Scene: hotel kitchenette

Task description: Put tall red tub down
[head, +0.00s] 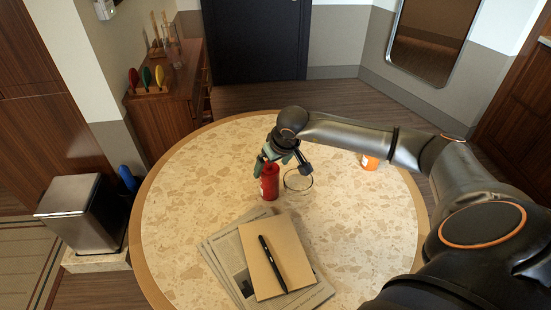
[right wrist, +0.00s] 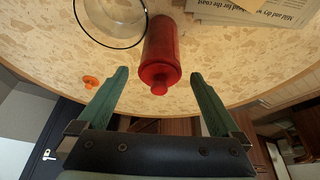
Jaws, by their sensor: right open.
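The tall red tub (head: 269,184) stands upright on the round stone-topped table (head: 190,190), just left of a clear glass bowl. My right gripper (head: 283,163) is open at the tub's upper end, its arm reaching in from the right. In the right wrist view the red tub (right wrist: 161,45) shows between and beyond the two spread green fingers of the gripper (right wrist: 159,74). I see a gap on both sides of it, so neither finger appears to grip it. My left gripper is not in view.
The clear glass bowl (head: 299,181) is close beside the tub. An orange item (head: 370,163) stands farther right, near my arm. Newspapers (head: 226,262), a brown notebook (head: 262,245) and a black pen (head: 272,263) lie in front. The table's left side is clear.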

